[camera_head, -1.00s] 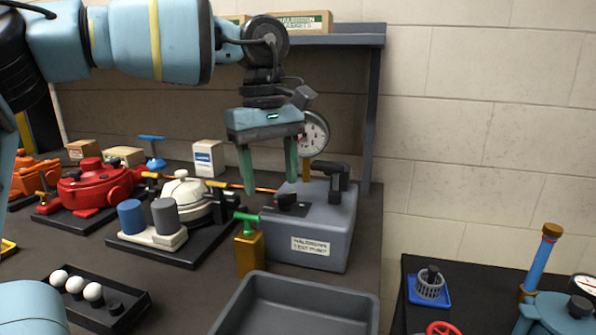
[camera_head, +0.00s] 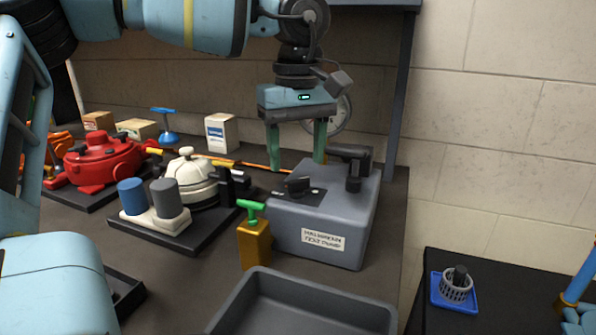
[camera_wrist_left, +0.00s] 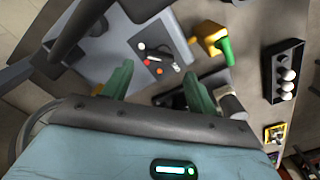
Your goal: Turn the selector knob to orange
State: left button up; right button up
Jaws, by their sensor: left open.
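The selector knob (camera_head: 297,186) is a black knob on a dark panel on top of the grey test pump box (camera_head: 325,215). In the left wrist view the panel shows white, red and orange dots beside the knob (camera_wrist_left: 168,56). The knob's exact pointing is too small to tell. My left gripper (camera_head: 297,160) is open, green fingers pointing down, above and apart from the knob. In the left wrist view its fingertips (camera_wrist_left: 158,72) lie on either side of the panel. My right gripper is not in view.
A black handle (camera_head: 352,165) rises from the box's right side. A brass block with a green handle (camera_head: 254,240) stands at its front left. A grey tray (camera_head: 300,300) is in front. White (camera_head: 190,175) and red (camera_head: 100,160) pots stand left. A shelf is behind.

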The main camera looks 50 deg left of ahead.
aim_at(297, 189)
pick_arm(q)
jog(key=shift+f, duration=1.85)
jog(key=c, duration=1)
